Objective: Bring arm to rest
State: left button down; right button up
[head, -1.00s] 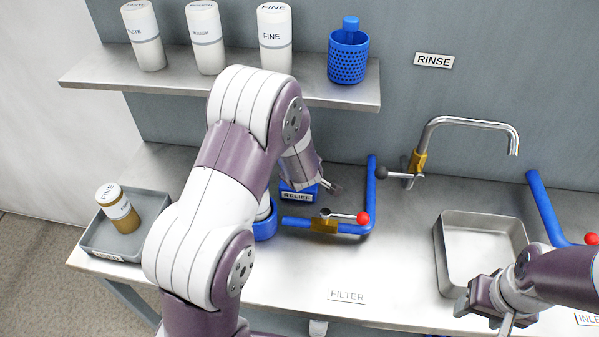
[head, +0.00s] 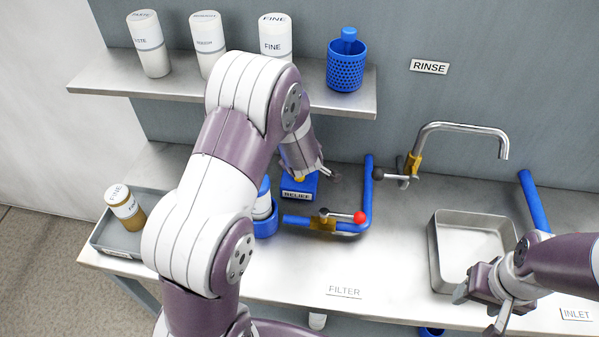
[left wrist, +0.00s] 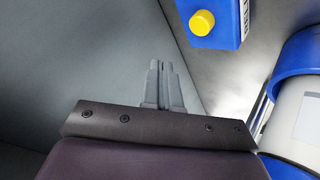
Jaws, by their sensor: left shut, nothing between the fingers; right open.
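My left arm comes in from the left and reaches over the bench in the head view. My left gripper (head: 322,171) is near the blue RELIEF box (head: 299,188), partly hidden by its own wrist. In the left wrist view the left gripper (left wrist: 158,68) has its fingers together with nothing between them. The box's yellow button (left wrist: 202,22) shows there, apart from the fingers. My right gripper (head: 478,312) is open and empty at the front right, by the near edge of the metal tray.
A blue pipe (head: 369,195) with a red-knobbed valve (head: 360,217) lies right of the box. A blue-based filter (head: 265,226) stands by my left arm. A metal tray (head: 437,265) and tap (head: 462,127) are right. A shelf (head: 330,103) with bottles runs behind. The bench front centre is clear.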

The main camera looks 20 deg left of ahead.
dwell(0.4)
pick_arm(q)
jog(key=s+d+f+m+g+h, duration=0.35)
jog(key=s+d+m, duration=0.3)
jog(key=s, duration=0.25)
jog(key=s+r+m+g, duration=0.1)
jog(key=s+r+m, duration=0.3)
jog(key=s, duration=0.3)
jog(key=s+r+m+g, duration=0.2)
jog(key=s+r+m, duration=0.2)
jog(key=s, duration=0.3)
jog(key=shift+s+d, duration=0.35)
jog(key=shift+d, duration=0.1)
jog(key=shift+g+h, duration=0.25)
